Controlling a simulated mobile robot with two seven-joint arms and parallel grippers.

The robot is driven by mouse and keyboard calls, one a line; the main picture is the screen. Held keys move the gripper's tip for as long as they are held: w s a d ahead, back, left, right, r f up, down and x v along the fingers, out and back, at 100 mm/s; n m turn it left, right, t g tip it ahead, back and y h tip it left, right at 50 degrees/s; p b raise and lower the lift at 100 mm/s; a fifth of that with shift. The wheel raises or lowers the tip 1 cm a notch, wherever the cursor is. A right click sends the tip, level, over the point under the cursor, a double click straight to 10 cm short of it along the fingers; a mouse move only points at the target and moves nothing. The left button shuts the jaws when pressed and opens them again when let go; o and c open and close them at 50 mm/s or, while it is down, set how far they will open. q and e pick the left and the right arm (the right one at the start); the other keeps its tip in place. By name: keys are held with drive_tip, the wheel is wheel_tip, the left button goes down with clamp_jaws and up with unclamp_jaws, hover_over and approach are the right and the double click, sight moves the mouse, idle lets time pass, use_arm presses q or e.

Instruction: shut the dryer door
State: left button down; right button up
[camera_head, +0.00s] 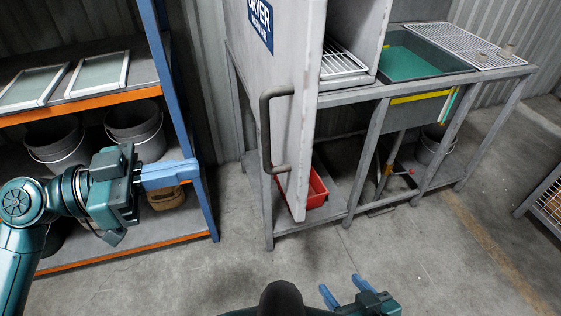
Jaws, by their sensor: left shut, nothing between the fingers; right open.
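The dryer door (285,75) is a grey panel with a dark bar handle (264,130) and a blue label reading "DRYER". It stands open, swung out toward me, in the upper middle of the head view. The dryer cabinet (378,40) behind it shows a white wire rack (340,62) inside. My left gripper (190,174) is shut and empty, to the left of the door and apart from it, in front of the shelf unit. My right gripper (343,290) is open and empty at the bottom of the view, low and apart from the door.
A blue and orange shelf unit (85,102) with framed screens and buckets stands at left. The dryer's grey metal stand (349,165) continues right under a sink with green inside (412,62). A red tray (316,188) sits low behind the door. The concrete floor in front is clear.

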use_arm(q)
drive_tip(key=p, duration=0.5)
approach(298, 146)
drive_tip(key=x, duration=0.5)
drive_tip(key=shift+d+r, duration=0.2)
drive_tip(key=shift+r, duration=0.1)
drive_tip(key=shift+d+p, duration=0.35)
drive_tip(key=shift+w+d+f, duration=0.15)
drive_tip(key=shift+d+f, duration=0.05)
drive_tip(key=shift+d, duration=0.2)
use_arm(e)
drive_tip(key=shift+s+d+r+g+h, duration=0.1)
drive_tip(key=shift+d+r+g+h, duration=0.1)
drive_tip(key=shift+d+r, duration=0.3)
drive_tip(key=shift+d+r+g+h, duration=0.1)
drive_tip(key=shift+d+r+h, duration=0.1)
drive_tip(key=shift+r, duration=0.5)
